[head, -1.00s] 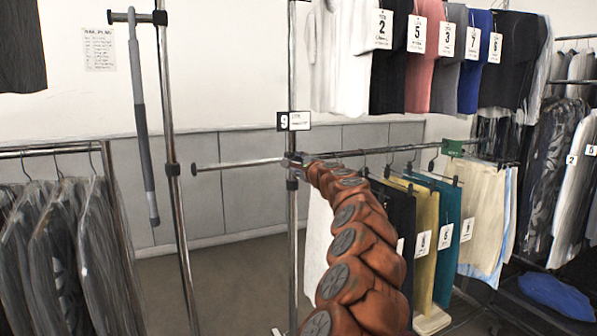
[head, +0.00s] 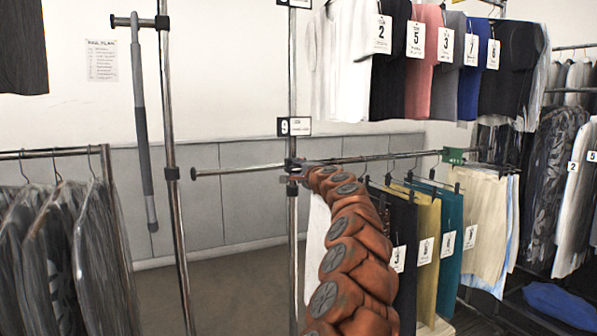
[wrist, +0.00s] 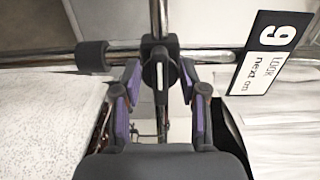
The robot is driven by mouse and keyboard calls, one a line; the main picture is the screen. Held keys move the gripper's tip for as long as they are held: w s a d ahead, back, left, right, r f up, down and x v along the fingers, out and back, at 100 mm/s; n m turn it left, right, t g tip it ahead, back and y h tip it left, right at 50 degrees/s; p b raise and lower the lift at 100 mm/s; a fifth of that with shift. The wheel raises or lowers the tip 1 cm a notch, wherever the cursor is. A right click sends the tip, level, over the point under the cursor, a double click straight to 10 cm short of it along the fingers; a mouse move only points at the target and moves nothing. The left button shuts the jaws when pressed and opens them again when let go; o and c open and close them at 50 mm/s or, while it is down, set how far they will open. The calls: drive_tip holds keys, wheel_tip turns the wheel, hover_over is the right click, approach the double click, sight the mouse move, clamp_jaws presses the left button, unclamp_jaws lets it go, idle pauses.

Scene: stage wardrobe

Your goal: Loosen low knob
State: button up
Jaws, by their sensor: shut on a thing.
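The low knob (wrist: 161,74) is a dark round knob with a pale line on its face, on the clamp where the low rail meets the upright. In the wrist view my gripper (wrist: 160,80), with purple-padded fingers, is shut on it, one finger on each side. In the head view the clamp (head: 291,163) shows at the joint, with my gripper (head: 297,178) at it; the fingers are too small there to make out. The low rail (head: 235,167) runs roughly level through the joint, and the upright (head: 293,80) is chrome.
A "9" sign (head: 294,126) is on the upright just above the joint; it also shows in the wrist view (wrist: 270,52). Numbered trousers (head: 426,245) hang right of my arm. A second upright (head: 172,210) and dark garments (head: 75,250) stand left. Floor between is bare.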

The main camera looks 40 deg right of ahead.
drive_tip(key=shift+f, duration=0.1)
drive_tip(key=o, duration=1.1)
drive_tip(key=shift+s+a+r, duration=0.15)
drive_tip(key=shift+s+r, duration=0.05)
drive_tip(key=shift+s, duration=0.55)
drive_tip(key=shift+v, duration=1.45)
approach(298, 169)
drive_tip(key=shift+v, duration=1.1)
